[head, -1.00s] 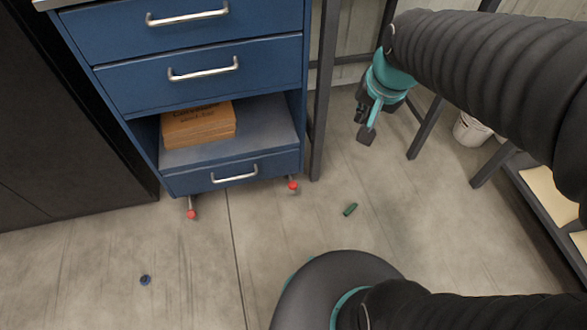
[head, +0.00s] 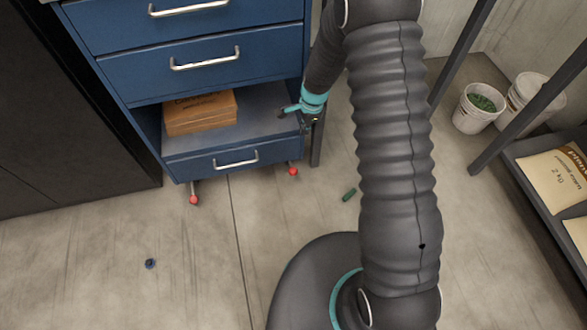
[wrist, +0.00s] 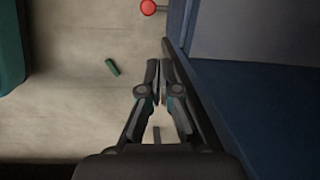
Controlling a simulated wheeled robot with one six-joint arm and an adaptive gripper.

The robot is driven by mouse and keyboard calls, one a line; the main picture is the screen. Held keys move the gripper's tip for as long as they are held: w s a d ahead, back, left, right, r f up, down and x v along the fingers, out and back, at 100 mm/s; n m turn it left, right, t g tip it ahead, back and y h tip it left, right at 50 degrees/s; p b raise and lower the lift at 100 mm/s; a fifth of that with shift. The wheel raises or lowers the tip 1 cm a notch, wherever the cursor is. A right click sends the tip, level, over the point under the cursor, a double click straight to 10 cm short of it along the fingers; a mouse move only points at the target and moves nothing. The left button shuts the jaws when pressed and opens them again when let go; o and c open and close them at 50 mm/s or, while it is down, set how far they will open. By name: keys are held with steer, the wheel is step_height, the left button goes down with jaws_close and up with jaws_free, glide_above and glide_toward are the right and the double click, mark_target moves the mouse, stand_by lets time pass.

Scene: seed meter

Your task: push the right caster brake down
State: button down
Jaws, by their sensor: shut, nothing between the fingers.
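The blue cabinet (head: 210,165) stands on casters with red brake tabs. The right caster brake (head: 293,171) sticks out below the cabinet's front right corner. A red tab that looks like the same brake shows at the top of the wrist view (wrist: 148,7). The left caster brake (head: 194,200) is below the front left corner. My gripper (wrist: 159,75) is shut and empty. In the head view my gripper (head: 306,122) is beside the cabinet's right front edge, above the right brake. Its fingertips are small and partly hard to make out there.
A cardboard box (head: 200,112) sits on the open shelf above the bottom drawer. A green piece (head: 349,195) and a small dark blue piece (head: 150,263) lie on the floor. White buckets (head: 478,107) and a sack rack are at the right. The floor before the cabinet is mostly clear.

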mark_target(295, 170)
steer(key=f+m, duration=0.1)
steer(key=f, duration=0.3)
steer(key=s+a+f+m, duration=0.1)
steer(key=f, duration=0.4)
steer(key=a+f+m+g, duration=0.1)
steer(key=f, duration=0.4)
steer(key=shift+s+f+m+p, duration=0.1)
steer(key=shift+s+m+p, duration=0.05)
steer(key=shift+m+p, duration=0.15)
steer(key=shift+f, duration=0.1)
steer(key=shift+a+f, duration=0.1)
steer(key=shift+f, duration=0.8)
steer(key=shift+a+f+b, duration=0.15)
steer(key=shift+f+b, duration=0.75)
steer(key=shift+f, duration=0.35)
steer(key=shift+a+f+b, duration=0.1)
steer(key=shift+f+b, duration=0.75)
steer(key=shift+f, duration=0.4)
